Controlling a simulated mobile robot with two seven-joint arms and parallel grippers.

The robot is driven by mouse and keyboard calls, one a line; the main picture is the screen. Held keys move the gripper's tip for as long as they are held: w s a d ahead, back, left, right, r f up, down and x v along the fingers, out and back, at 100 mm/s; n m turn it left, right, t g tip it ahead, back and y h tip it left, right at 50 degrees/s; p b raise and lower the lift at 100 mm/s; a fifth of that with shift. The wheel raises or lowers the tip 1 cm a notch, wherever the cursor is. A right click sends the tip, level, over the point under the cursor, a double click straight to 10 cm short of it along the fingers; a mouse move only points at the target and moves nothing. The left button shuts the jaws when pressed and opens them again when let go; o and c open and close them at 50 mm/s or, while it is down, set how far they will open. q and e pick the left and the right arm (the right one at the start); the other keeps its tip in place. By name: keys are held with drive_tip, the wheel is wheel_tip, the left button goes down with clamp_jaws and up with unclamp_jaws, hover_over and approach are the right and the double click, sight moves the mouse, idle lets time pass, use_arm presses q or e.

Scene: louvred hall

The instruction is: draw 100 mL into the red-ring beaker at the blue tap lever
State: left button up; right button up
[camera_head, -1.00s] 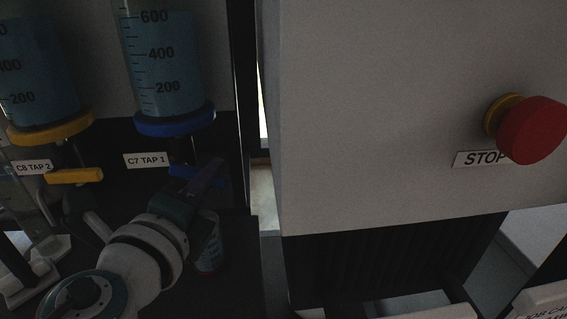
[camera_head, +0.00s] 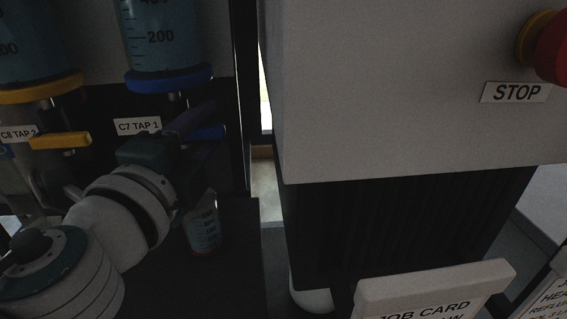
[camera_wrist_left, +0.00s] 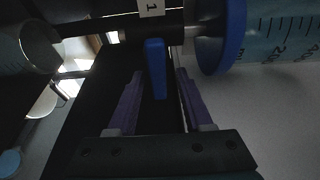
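The blue tap lever (camera_head: 209,132) sticks out below the blue-collared cylinder (camera_head: 168,78) labelled C7 TAP 1. My left gripper (camera_head: 197,122) is at this lever. In the left wrist view the lever (camera_wrist_left: 155,68) stands between the two purple fingers (camera_wrist_left: 157,88), with a visible gap on each side, so the gripper is open. The red-ring beaker (camera_head: 204,233) stands upright below the tap, just right of my left wrist. It has printed marks and bluish liquid in it; I cannot read the exact level. My wrist partly hides its left side. My right gripper is not in view.
A yellow tap lever (camera_head: 60,141) of C8 TAP 2 is to the left. A pale cabinet with a STOP label (camera_head: 516,92) and red button (camera_head: 555,50) stands to the right. A job card (camera_head: 430,290) is in front. Dark counter right of the beaker is clear.

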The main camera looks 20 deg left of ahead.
sight(212, 137)
use_arm(q)
drive_tip(key=shift+o, duration=0.3)
drive_tip(key=shift+s+d+f, duration=0.1)
drive_tip(key=shift+s, duration=0.05)
drive_tip(key=b+v, duration=0.1)
drive_tip(key=v, duration=0.1)
drive_tip(key=b+v, duration=0.1)
drive_tip(key=v, duration=0.2)
drive_tip(key=shift+s+d+f, duration=0.1)
drive_tip(key=shift+d+f, duration=0.05)
drive_tip(key=shift+d, duration=0.3)
drive_tip(key=shift+s+d, duration=0.25)
drive_tip(key=shift+s, duration=0.35)
drive_tip(key=b+v, duration=0.5)
drive_tip(key=v, duration=0.5)
